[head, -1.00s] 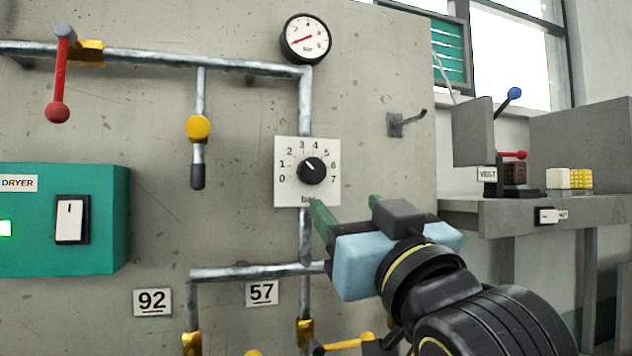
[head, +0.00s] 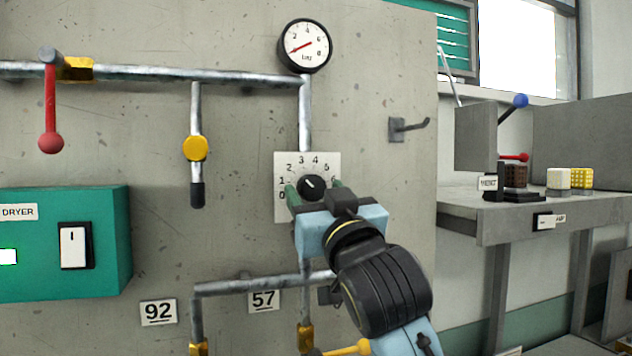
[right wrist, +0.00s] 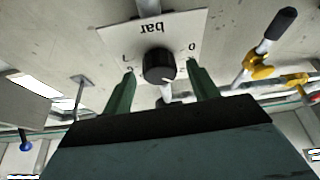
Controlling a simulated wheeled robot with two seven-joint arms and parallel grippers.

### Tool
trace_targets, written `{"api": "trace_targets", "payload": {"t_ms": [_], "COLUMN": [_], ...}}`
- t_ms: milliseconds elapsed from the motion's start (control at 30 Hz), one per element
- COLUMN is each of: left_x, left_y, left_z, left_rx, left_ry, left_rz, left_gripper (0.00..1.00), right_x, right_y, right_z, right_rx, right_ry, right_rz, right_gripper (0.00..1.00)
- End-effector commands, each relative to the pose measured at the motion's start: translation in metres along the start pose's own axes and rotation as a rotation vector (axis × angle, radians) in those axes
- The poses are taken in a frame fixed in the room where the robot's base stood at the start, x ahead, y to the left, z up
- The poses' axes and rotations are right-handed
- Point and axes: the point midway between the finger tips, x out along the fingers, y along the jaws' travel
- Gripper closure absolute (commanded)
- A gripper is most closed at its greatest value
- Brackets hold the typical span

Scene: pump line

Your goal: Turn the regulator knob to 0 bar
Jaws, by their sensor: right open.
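The regulator knob (head: 313,185) is black and round, on a white dial plate (head: 308,160) marked 0 to 7. Its white pointer line points up and left, roughly between 2 and 3. The knob also shows in the right wrist view (right wrist: 159,66). My right gripper (head: 315,192) is open, with one green finger on each side of the knob. In the right wrist view the fingers (right wrist: 166,76) are apart from the knob, with gaps on both sides. The round gauge (head: 305,46) above has a red needle. My left gripper is not in view.
Pipes (head: 262,284) run below the dial plate. A yellow-knobbed valve (head: 195,148) and a red lever (head: 50,110) are to the left, above the green dryer box (head: 105,240). A hook (head: 405,128) sticks out at right, and a grey bench (head: 480,220) stands beyond.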

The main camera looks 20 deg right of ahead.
Motion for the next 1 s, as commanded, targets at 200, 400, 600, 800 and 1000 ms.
{"api": "trace_targets", "payload": {"t_ms": [200,400,600,800,1000], "left_x": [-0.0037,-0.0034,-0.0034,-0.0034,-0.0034], "left_y": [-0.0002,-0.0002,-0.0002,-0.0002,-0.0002], "left_z": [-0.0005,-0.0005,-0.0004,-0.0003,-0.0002], "left_rx": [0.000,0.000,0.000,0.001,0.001], "left_ry": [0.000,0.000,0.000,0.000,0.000], "left_rz": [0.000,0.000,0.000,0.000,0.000], "left_gripper": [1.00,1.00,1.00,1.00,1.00], "right_x": [0.0105,0.0103,0.0102,0.0101,0.0101], "right_y": [0.0001,0.0000,0.0000,0.0000,0.0003], "right_z": [0.0004,0.0006,0.0005,0.0005,0.0005], "right_rx": [-0.001,0.000,0.000,0.000,-0.018], "right_ry": [-0.001,0.000,-0.001,-0.001,-0.001], "right_rz": [0.000,0.000,0.000,0.000,-0.007], "right_gripper": [0.41,0.41,0.64,0.86,0.86]}}
